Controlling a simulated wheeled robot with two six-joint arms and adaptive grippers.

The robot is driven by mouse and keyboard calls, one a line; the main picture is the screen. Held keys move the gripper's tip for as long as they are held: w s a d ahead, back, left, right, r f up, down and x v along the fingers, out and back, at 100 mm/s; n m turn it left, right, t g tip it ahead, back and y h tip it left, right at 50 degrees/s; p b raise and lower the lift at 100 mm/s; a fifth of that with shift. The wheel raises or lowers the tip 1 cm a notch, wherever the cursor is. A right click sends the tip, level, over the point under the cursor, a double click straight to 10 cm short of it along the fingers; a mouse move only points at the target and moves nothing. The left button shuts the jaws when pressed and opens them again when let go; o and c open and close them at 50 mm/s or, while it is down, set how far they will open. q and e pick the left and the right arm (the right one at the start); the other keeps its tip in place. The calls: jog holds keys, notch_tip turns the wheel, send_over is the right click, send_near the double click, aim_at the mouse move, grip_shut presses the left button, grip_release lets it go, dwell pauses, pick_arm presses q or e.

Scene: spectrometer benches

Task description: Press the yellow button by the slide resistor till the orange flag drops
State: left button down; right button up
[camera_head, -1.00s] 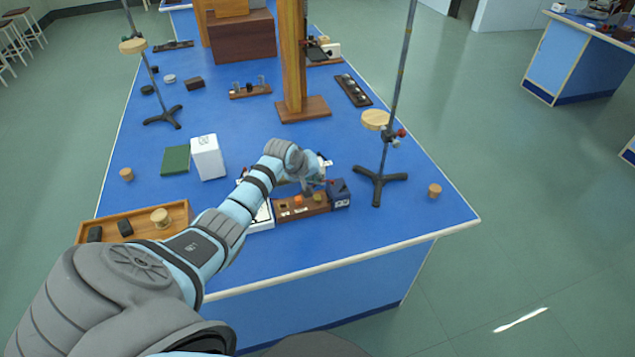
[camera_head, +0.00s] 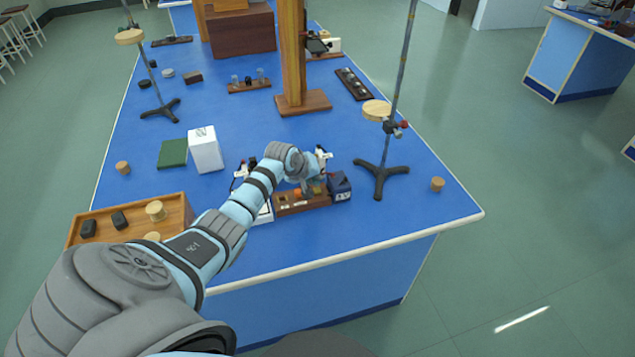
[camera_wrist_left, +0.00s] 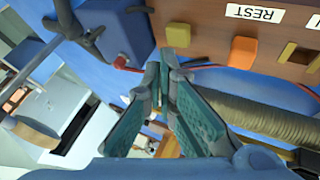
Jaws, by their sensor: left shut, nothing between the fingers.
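The yellow button (camera_wrist_left: 178,35) shows in the left wrist view as an amber knob on a wooden board (camera_wrist_left: 215,25). The orange flag (camera_wrist_left: 243,52) stands up beside it, near a "REST" label (camera_wrist_left: 255,13). The slide resistor (camera_wrist_left: 280,115) is a brown wound tube alongside the board. My left gripper (camera_wrist_left: 160,75) is shut and empty, its fingertips close to the button; I cannot tell whether they touch it. In the head view my left gripper (camera_head: 308,185) hangs over the board (camera_head: 302,206) and hides the button. My right gripper is not in view.
A dark blue box (camera_head: 340,187) sits at the board's right end, with a tripod stand (camera_head: 383,168) beyond. A white box (camera_head: 206,150) and a wooden tray (camera_head: 181,212) lie to the left. Red wires run near the fingers.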

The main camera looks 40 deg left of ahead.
aim_at(316, 188)
pick_arm(q)
jog(key=shift+f, duration=0.1)
dwell(0.7)
jog(key=shift+f, duration=0.35)
jog(key=shift+f+b, duration=0.4)
jog(key=shift+f, duration=0.05)
dwell(0.6)
jog(key=shift+r, duration=0.1)
jog(key=shift+r+p, duration=0.8)
jog(key=shift+p, duration=0.25)
notch_tip(316, 188, up, 5)
jog(key=p, duration=0.5)
jog(key=shift+r+p, duration=0.15)
jog(key=shift+p, duration=0.2)
jog(key=shift+f, duration=0.2)
